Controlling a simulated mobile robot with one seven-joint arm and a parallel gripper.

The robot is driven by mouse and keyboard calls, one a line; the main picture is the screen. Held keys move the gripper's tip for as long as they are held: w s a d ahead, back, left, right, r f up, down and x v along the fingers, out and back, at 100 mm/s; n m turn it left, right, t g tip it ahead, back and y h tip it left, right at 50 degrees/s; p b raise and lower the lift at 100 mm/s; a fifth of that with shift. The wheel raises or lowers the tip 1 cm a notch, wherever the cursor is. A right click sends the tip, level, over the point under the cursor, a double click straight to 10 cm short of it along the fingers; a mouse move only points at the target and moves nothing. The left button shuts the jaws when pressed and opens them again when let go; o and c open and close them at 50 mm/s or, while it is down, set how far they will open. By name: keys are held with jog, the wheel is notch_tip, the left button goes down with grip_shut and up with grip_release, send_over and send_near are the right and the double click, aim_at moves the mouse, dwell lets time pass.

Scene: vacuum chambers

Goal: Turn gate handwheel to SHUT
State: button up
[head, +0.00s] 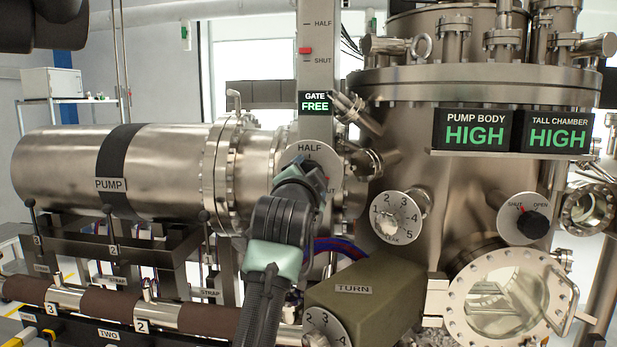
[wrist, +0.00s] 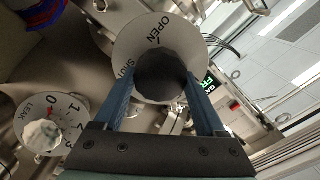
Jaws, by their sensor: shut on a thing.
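The gate handwheel is a dark round knob (wrist: 163,76) on a pale dial plate (head: 312,151). HALF reads at the plate's top in the head view; OPEN and SHUT read in the wrist view. My gripper (wrist: 160,84) has one finger on each side of the knob and is shut on it. In the head view my gripper (head: 304,178) covers the knob and most of the plate. The knob's pointer is not clear. On the column above, a red marker (head: 305,50) sits between HALF and SHUT, nearer SHUT. The gate display (head: 315,102) reads FREE.
A leak dial (head: 396,218) is to the right of my gripper; its pale knob (wrist: 42,135) shows in the wrist view. The pump cylinder (head: 65,175) is at left. Pump body and tall chamber displays (head: 475,131) read HIGH.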

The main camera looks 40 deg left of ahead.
jog(key=m, duration=0.4)
jog(key=shift+f, duration=0.15)
jog(key=shift+f+m, duration=0.1)
jog(key=shift+m, duration=1.5)
jog(key=o, duration=1.3)
jog(key=b+v, duration=0.4)
jog(key=v, duration=0.9)
jog(key=shift+b, duration=0.35)
